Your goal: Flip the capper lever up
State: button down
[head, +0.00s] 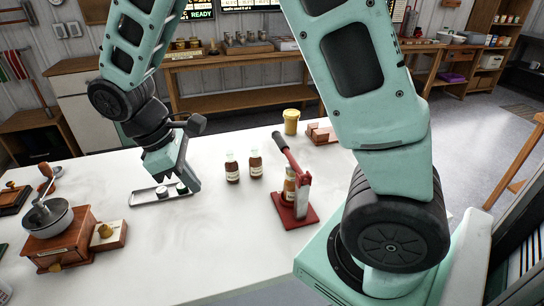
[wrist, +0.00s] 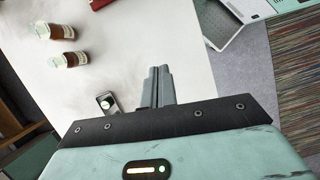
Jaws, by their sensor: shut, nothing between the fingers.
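The capper (head: 303,196) has a red base and a grey upright, and it stands on the white table right of centre in the head view. Its red lever (head: 290,153) slants up and to the left from the top of the upright. A brown bottle (head: 289,186) stands in the capper, partly hidden by the upright. My gripper (head: 190,186) is shut and empty, left of the capper and well apart from it, beside a small metal tray (head: 148,197). In the wrist view my gripper's fingers (wrist: 160,72) are together, and a red edge (wrist: 100,4), possibly the capper, shows at the top.
Two brown bottles (head: 232,168) (head: 255,163) stand between my gripper and the capper. A yellow jar (head: 291,121) and a reddish block (head: 322,134) are behind the capper. A coffee grinder (head: 56,236) is at left.

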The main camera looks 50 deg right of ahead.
jog(key=w+d+f+n+g+h+b, duration=0.1)
jog(key=w+d+f, duration=0.4)
jog(key=d, duration=0.6)
jog(key=w+d+f+n+g+h+b, duration=0.1)
jog(key=w+d+f+g+h+b, duration=0.2)
jog(key=d, duration=0.9)
jog(key=w+f+h+b, duration=0.1)
jog(key=w+h, duration=0.2)
jog(key=shift+f, duration=0.35)
jog(key=shift+d, duration=0.1)
jog(key=s+d+f+p, duration=0.1)
jog(key=s+d+p, duration=0.1)
jog(key=s+d, duration=0.3)
jog(key=d, duration=0.3)
